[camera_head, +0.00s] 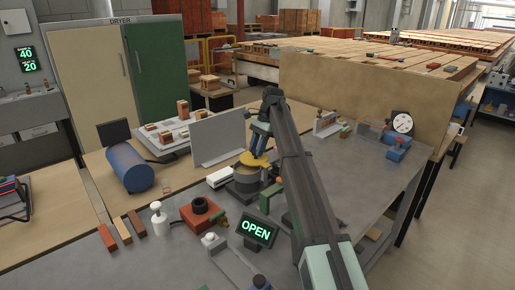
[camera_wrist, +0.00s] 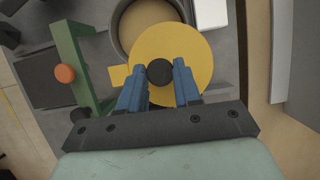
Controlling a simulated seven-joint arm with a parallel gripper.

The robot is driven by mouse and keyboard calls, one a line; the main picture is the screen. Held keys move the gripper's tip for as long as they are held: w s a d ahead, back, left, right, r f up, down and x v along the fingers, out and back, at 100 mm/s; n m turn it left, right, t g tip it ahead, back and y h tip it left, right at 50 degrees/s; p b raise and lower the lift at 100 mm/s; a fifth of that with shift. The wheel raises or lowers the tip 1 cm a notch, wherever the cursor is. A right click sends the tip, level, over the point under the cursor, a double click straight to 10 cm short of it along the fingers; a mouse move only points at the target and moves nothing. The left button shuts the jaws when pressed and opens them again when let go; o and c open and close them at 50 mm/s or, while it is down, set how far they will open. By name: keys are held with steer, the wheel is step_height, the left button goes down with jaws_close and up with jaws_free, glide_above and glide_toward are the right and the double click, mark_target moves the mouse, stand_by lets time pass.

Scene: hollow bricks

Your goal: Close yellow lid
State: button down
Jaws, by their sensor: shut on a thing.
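The yellow lid (camera_wrist: 185,45) is a flat round disc with a side tab and a black knob (camera_wrist: 159,71) in its middle. My gripper (camera_wrist: 160,80) has its blue fingers on either side of the knob and is shut on it. The lid overlaps the near part of a grey round pot (camera_wrist: 120,30) and leaves the far part of its opening showing, with tan contents inside. In the head view the lid (camera_head: 254,160) is at the pot (camera_head: 246,180), under my gripper (camera_head: 257,150). I cannot tell whether the lid touches the rim.
A green frame (camera_wrist: 72,60) with an orange knob (camera_wrist: 65,73) stands left of the pot in the wrist view. A white block (camera_wrist: 211,14) is close on its right. A grey upright panel (camera_head: 217,138) stands behind. An OPEN sign (camera_head: 257,228) stands in front.

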steer(key=c, duration=0.8)
jaws_free()
steer(key=shift+d, duration=0.1)
